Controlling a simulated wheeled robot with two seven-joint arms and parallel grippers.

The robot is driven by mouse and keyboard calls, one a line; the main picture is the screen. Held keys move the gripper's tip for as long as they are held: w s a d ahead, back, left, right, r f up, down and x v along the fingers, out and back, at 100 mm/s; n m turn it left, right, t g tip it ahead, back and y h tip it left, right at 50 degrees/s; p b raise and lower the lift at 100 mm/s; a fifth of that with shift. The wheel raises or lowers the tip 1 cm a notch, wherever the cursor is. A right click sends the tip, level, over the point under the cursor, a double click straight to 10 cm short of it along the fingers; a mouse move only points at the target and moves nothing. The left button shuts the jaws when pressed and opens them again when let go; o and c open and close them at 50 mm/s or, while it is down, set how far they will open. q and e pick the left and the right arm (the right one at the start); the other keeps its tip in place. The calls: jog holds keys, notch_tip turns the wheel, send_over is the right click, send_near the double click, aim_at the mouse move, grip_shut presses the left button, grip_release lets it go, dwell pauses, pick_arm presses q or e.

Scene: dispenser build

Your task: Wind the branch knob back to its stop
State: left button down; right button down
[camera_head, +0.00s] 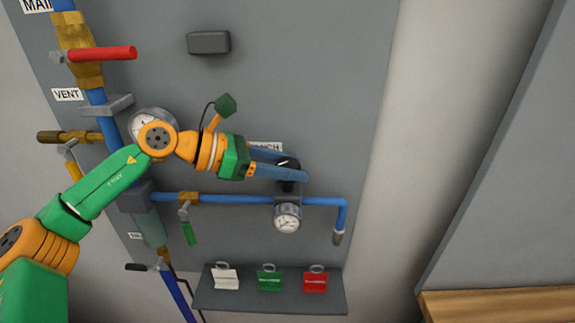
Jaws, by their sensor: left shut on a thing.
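The branch knob (288,186) is a dark knob on top of the regulator in the branch line, above a round gauge (287,218). My left gripper (296,170) reaches in from the left with its two blue fingers shut on the knob. The fingers hide much of the knob, so its turn position cannot be read. My right gripper is not in the view.
A blue pipe (235,199) runs below the gripper, with a green-handled valve (189,232). A red-handled valve (105,54) is at upper left. A shelf (270,298) below holds white, green and red tags. The panel right of the gripper is clear.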

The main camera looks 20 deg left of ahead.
aim_at(278, 164)
pick_arm(q)
jog(key=shift+r, duration=0.1)
jog(key=c, duration=0.6)
grip_release()
jog(key=shift+s+a+r+b, duration=0.1)
jog(key=shift+s+a+b, duration=0.2)
jog(key=shift+a+b, duration=0.25)
jog(key=shift+s+a+r+b, duration=0.1)
jog(key=shift+s+a+b, duration=0.2)
jog(key=shift+a+b, duration=0.25)
jog(key=b+v, duration=0.1)
jog(key=v, duration=0.3)
jog(key=shift+s+a+r, duration=0.15)
jog(key=shift+s+r, duration=0.15)
jog(key=shift+w, duration=0.1)
